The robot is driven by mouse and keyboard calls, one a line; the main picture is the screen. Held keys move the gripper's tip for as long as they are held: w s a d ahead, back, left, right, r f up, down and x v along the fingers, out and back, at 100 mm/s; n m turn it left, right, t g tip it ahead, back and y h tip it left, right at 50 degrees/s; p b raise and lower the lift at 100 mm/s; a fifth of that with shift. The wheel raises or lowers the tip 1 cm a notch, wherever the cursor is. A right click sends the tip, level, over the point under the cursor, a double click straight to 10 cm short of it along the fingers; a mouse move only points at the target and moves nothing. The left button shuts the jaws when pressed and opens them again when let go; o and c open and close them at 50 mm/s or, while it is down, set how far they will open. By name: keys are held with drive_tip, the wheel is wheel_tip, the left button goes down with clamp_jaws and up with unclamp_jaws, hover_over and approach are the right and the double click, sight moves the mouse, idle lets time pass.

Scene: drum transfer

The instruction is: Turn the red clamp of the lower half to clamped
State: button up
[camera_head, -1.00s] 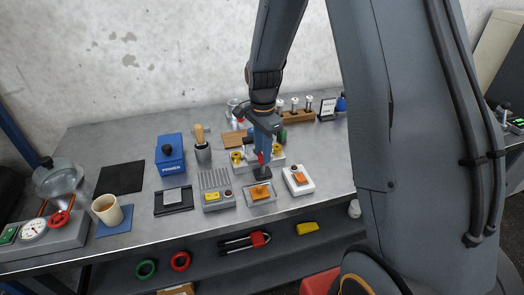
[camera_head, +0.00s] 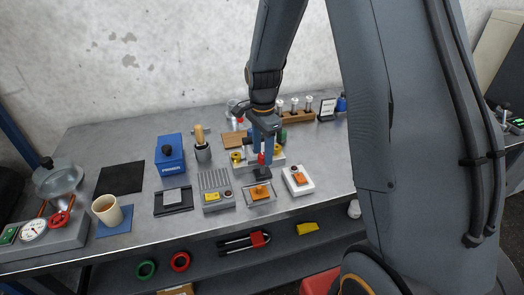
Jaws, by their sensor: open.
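My gripper (camera_head: 262,149) points down over the middle of the bench, its two blue fingers apart. A small red part (camera_head: 261,158), probably the red clamp, shows between and just below the fingers. Whether the fingers touch it cannot be told, nor which way the clamp is turned. Behind it is a pale fixture with yellow round parts (camera_head: 237,157), partly hidden by my gripper; I cannot tell which part is the lower half. A dark block (camera_head: 263,174) stands just below the fingers in the picture.
In front are a clear tray with an orange piece (camera_head: 259,192), a white box with an orange top (camera_head: 298,180) and a grey ribbed box (camera_head: 216,190). A wooden vial rack (camera_head: 298,116) stands behind right.

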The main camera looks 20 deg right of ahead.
sight(263, 154)
drive_tip(key=shift+r+b, duration=1.15)
drive_tip(key=shift+r, duration=2.75)
